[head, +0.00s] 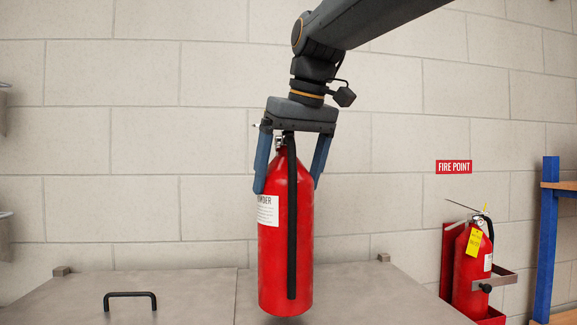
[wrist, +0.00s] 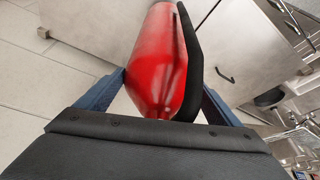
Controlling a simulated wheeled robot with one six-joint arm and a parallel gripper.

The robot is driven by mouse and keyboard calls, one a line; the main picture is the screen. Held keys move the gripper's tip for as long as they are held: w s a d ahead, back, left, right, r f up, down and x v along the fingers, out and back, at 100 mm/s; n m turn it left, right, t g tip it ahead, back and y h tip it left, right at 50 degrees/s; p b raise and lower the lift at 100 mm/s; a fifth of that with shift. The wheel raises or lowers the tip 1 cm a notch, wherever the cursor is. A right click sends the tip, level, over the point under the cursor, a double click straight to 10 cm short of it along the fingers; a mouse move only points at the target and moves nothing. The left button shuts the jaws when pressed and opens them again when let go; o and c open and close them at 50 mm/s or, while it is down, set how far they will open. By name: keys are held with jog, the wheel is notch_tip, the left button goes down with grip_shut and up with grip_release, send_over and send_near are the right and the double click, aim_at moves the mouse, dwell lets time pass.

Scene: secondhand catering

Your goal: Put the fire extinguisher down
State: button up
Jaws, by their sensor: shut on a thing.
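A red fire extinguisher (head: 272,250) with a white label and a black hose hangs upright in my gripper (head: 289,180). The two blue fingers are shut on its upper body, one on each side. In the head view its base shows in front of a grey metal top; I cannot tell how far its base is from that surface. In the wrist view the extinguisher (wrist: 158,62) lies between the fingers (wrist: 160,92), its hose along the right side. Its valve is partly hidden under the gripper.
A grey metal top (head: 185,290) with a black handle (head: 130,295) spans the front. A second extinguisher (head: 467,270) with a yellow tag sits in a wall bracket at right, under a FIRE POINT sign (head: 453,167). A blue rack post (head: 546,240) stands at far right.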

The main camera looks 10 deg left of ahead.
aim_at(289, 192)
jog(key=shift+f, duration=1.45)
jog(key=o, duration=1.9)
jog(key=shift+f, duration=0.2)
